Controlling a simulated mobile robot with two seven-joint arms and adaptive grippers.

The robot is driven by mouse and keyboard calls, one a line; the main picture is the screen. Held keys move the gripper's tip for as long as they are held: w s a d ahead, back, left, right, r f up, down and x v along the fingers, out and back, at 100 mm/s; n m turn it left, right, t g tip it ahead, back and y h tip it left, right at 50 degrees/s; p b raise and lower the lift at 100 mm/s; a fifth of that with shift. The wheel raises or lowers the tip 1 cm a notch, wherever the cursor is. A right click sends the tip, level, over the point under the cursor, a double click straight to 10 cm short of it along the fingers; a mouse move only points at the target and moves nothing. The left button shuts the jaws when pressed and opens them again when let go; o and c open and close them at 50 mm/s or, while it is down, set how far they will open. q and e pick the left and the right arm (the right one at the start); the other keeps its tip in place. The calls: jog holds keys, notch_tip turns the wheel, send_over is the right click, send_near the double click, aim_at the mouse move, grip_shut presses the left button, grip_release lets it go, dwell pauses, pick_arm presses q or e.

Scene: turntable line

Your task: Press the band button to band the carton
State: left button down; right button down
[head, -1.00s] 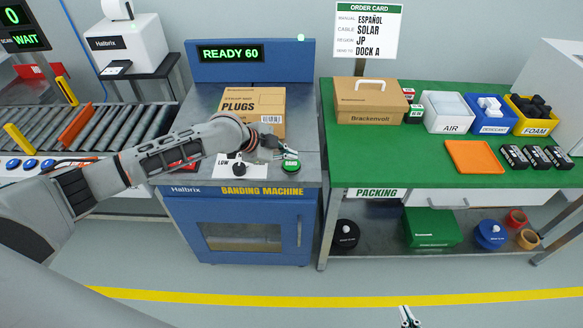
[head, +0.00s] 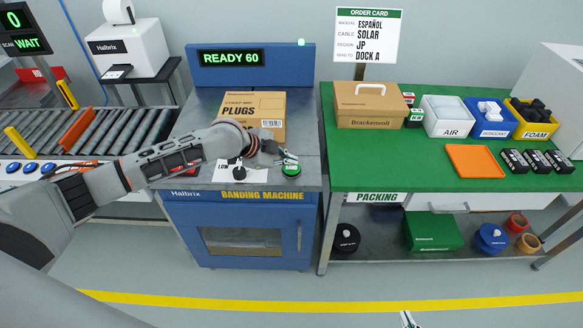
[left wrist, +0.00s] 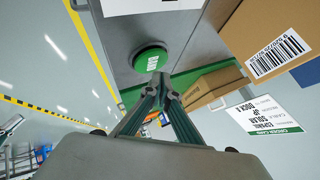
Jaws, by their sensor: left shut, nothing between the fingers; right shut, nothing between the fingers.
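The green band button (head: 290,168) sits at the front right of the banding machine (head: 251,195). It also shows in the left wrist view (left wrist: 150,58), straight past my fingertips. My left gripper (head: 286,157) is shut and empty, its tips at or just above the button; I cannot tell whether they touch. The carton (head: 252,106), marked PLUGS, lies on the machine behind the gripper. The machine's display (head: 231,57) reads READY 60. My right gripper (head: 408,318) is shut and empty, at the bottom edge.
A black knob (head: 239,167) on a white LOW plate stands left of the button. The green packing table (head: 430,178) is to the right, with a Brackenvolt box (head: 368,106), bins and an orange tray (head: 473,158). A roller conveyor (head: 110,130) is at the left.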

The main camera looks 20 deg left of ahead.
dwell(0.5)
pick_arm(q)
jog(key=shift+f, duration=0.2)
jog(key=shift+f, duration=0.25)
jog(key=shift+f, duration=0.15)
dwell(0.3)
jog(key=shift+f, duration=0.4)
dwell(0.5)
jog(key=shift+r, duration=0.15)
jog(key=shift+r+p, duration=0.8)
jog(key=shift+r, duration=0.05)
